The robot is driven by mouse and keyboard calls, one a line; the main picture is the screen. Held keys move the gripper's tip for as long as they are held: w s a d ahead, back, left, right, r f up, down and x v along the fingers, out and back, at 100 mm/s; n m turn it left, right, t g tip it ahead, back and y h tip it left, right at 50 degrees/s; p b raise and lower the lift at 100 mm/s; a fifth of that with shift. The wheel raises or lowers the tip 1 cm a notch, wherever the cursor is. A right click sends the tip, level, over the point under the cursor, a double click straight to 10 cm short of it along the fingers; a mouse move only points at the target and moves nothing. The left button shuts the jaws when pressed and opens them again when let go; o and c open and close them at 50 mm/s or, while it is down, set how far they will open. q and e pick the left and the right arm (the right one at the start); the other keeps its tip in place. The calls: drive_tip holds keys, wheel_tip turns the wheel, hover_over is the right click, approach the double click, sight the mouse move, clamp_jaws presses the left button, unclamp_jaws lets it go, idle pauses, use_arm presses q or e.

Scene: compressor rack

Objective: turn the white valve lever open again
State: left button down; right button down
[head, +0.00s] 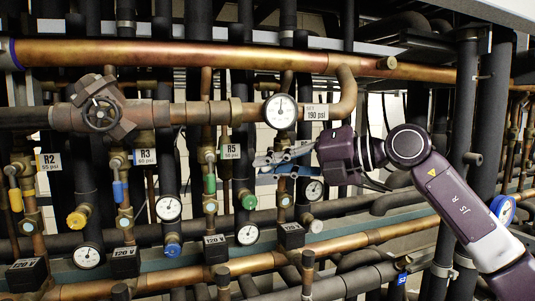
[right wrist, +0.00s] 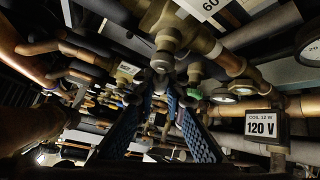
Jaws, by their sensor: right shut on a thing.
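My right gripper (head: 272,162) reaches in from the right to the pipe column just right of the R5 tag. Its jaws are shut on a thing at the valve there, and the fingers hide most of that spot. The white valve lever does not show clearly in the head view; it appears to be what the fingers hold. In the right wrist view the two blue-padded fingers (right wrist: 162,90) converge at a brass valve body (right wrist: 165,45). The lever's angle cannot be told. My left gripper is not in view.
Neighbouring valves carry a green lever (head: 210,184), a blue lever (head: 118,190) and a yellow lever (head: 15,199). Gauges, such as one above the gripper (head: 281,111), and a 120 V coil box (head: 291,235) crowd the spot. A copper pipe (head: 190,55) runs across above.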

drive_tip(key=shift+d+f+n+h+p, duration=0.2)
drive_tip(key=shift+n+h+p, duration=0.1)
drive_tip(key=shift+n+h, duration=0.15)
drive_tip(key=shift+f, duration=0.1)
drive_tip(key=c, duration=2)
unclamp_jaws()
drive_tip(key=shift+w, duration=0.1)
drive_tip(key=shift+o, duration=0.2)
drive_tip(key=v, duration=1.2)
